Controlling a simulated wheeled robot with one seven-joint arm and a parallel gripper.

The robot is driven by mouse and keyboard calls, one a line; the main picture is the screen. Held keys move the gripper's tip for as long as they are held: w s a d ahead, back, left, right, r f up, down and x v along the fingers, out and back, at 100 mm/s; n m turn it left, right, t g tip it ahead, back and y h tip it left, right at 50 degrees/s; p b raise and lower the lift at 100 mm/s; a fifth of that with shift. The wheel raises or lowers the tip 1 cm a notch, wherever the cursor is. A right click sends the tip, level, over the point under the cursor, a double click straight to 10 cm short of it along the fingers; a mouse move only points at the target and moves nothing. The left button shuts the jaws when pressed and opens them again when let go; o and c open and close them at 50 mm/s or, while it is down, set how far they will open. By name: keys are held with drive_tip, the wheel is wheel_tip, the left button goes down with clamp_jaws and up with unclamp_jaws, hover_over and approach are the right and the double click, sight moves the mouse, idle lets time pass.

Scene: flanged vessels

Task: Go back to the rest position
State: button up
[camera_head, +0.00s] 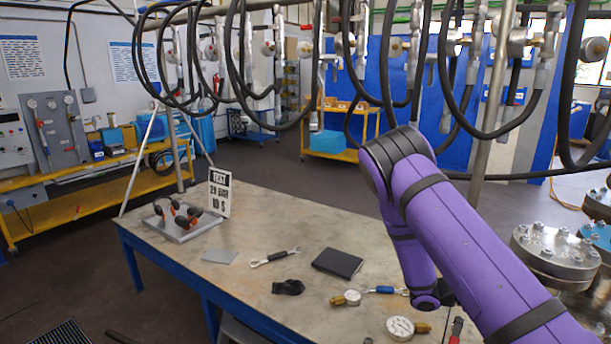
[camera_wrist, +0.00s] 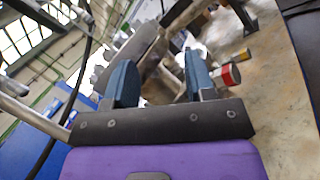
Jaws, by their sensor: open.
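My gripper (camera_wrist: 160,85) shows in the wrist view with its two blue-grey fingers apart. No object sits clearly between the fingers; the background there is tilted and blurred. In the head view my purple arm reaches from the lower right over the table (camera_head: 262,215), and the gripper itself is hidden behind or below the arm. A red-banded cylindrical part (camera_wrist: 230,74) shows just right of the right finger in the wrist view; I cannot tell whether it touches.
On the table are a black notebook (camera_head: 337,263), pressure gauges (camera_head: 400,327), a wrench (camera_head: 274,257), a sign (camera_head: 220,192) and a tray (camera_head: 182,230) with earmuffs. Black hoses (camera_head: 240,60) hang overhead. Flanged vessels (camera_head: 555,255) stand at the right. The table's left middle is mostly clear.

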drive_tip(key=s+a+r+m+t+y, duration=0.2)
drive_tip(key=s+a+r+t+y, duration=0.2)
drive_tip(key=s+r, duration=0.4)
drive_tip(key=s+a+r+m+t+y, duration=0.2)
drive_tip(key=s+a+r+y, duration=0.5)
drive_tip(key=r, duration=0.4)
drive_tip(key=s+a+r+m+t+y, duration=0.2)
drive_tip(key=s+a+r+t+y, duration=0.3)
drive_tip(key=s+r+y, duration=0.3)
wheel_tip(320, 180, up, 3)
drive_tip(key=shift+s+a+f+m+t+y, duration=0.15)
drive_tip(key=shift+s+a+m+t+y, duration=0.2)
drive_tip(key=shift+a+y, duration=0.25)
drive_tip(key=shift+s, duration=0.1)
